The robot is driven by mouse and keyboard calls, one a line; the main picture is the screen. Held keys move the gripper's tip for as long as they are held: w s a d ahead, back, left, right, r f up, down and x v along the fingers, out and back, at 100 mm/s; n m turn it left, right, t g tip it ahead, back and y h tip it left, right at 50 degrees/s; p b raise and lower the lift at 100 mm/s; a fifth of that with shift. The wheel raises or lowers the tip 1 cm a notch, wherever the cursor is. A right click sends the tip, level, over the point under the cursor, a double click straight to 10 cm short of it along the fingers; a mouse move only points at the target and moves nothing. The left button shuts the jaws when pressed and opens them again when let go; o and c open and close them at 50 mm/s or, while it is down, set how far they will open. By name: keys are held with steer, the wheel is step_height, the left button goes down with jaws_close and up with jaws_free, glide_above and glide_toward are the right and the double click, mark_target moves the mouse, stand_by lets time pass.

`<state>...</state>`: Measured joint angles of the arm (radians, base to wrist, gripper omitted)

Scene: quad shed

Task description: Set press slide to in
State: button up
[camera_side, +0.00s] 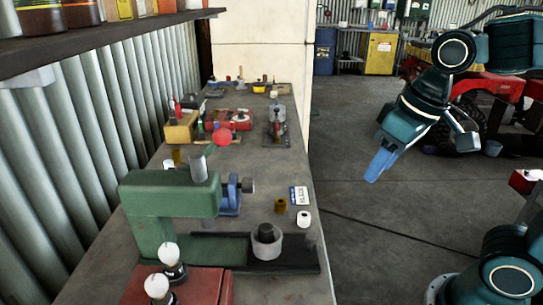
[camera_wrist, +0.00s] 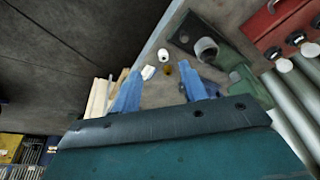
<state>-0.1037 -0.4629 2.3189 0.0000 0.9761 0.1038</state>
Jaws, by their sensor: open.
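The green press (camera_side: 165,205) stands at the near end of the bench, with a red-knobbed lever (camera_side: 222,140) above its head. Its slide is a dark plate or track (camera_side: 300,262) along the bench top. A grey round cup (camera_side: 262,250) with a dark piece inside sits on it, to the right of the press head and not under it. The wrist view shows the press (camera_wrist: 248,88) and the cup (camera_wrist: 206,50) beyond the fingers. My gripper (camera_side: 378,165) is open and empty, in the air off the bench's right edge; its two blue fingers are apart in the wrist view (camera_wrist: 160,92).
A red box (camera_side: 190,285) with white-knobbed levers is in front of the press. A brass piece (camera_side: 281,205), a white ring (camera_side: 304,218) and a label card (camera_side: 298,196) lie behind the slide. Several tools crowd the bench farther back. Open floor (camera_side: 365,225) lies right of the bench.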

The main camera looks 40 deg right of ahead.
mark_target(311, 236)
steer(key=w+a+f+g, duration=0.3)
steer(key=w+a, duration=0.3)
steer(key=w, duration=0.2)
steer(key=shift+w+a+f+g, duration=0.3)
steer(key=shift+w+a+f, duration=0.05)
steer(key=shift+w+f, duration=0.1)
steer(key=shift+s+f, duration=0.1)
step_height(311, 236, down, 14)
steer(key=shift+r, duration=0.2)
stand_by(0.3)
jaws_close()
